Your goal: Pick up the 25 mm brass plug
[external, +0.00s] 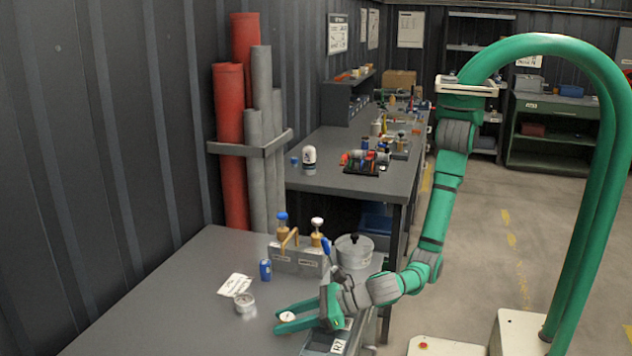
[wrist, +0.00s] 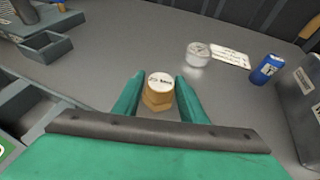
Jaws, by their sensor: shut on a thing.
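In the external view the plug's white top (external: 288,317) shows between the fingers of my gripper (external: 284,322), low over the near grey bench. I cannot tell whether the plug touches the bench or is just above it.
The bench's left part is clear.

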